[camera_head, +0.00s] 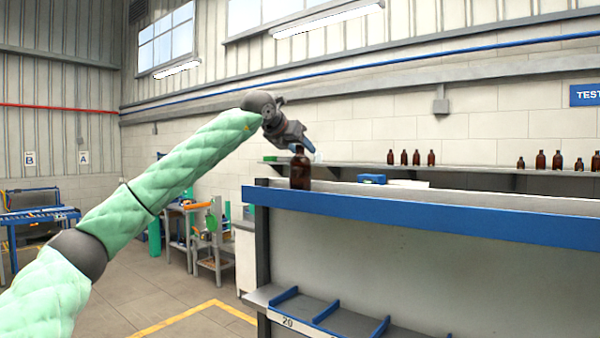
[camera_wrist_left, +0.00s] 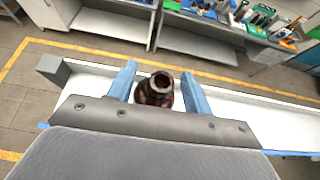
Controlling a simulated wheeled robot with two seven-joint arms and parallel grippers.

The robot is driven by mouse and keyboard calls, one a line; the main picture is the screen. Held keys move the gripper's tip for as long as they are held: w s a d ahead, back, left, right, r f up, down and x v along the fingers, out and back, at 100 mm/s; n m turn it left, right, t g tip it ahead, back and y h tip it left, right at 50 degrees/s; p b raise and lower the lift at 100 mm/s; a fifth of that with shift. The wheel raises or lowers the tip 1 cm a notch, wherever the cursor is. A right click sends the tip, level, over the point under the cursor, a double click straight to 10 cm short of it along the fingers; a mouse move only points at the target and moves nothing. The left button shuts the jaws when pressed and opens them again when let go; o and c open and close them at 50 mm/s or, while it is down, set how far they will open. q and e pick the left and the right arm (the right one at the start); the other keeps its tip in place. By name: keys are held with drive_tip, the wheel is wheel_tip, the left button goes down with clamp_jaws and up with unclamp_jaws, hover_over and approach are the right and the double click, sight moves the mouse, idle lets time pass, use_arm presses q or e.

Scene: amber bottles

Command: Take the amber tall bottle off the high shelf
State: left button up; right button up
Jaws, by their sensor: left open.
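The amber tall bottle (camera_head: 300,171) stands upright near the left end of the high shelf (camera_head: 420,212), which has a blue front edge. My left gripper (camera_head: 300,142) is above and just behind the bottle's top in the head view, its blue fingers pointing down to the right. In the left wrist view the bottle (camera_wrist_left: 155,90) shows from above, its open mouth between the two blue fingers (camera_wrist_left: 160,88) with gaps on both sides. The left gripper is open and holds nothing. The bottle's lower part is hidden in the wrist view. My right gripper is not in view.
More amber bottles (camera_head: 417,158) stand on a back wall shelf (camera_head: 470,168). A blue box (camera_head: 371,179) shows behind the high shelf's edge. A lower shelf with blue dividers (camera_head: 325,311) is below. Open floor (camera_head: 170,290) lies at left.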

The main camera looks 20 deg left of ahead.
use_arm(q)
drive_tip(key=shift+w+f, duration=0.1)
clamp_jaws()
idle(0.4)
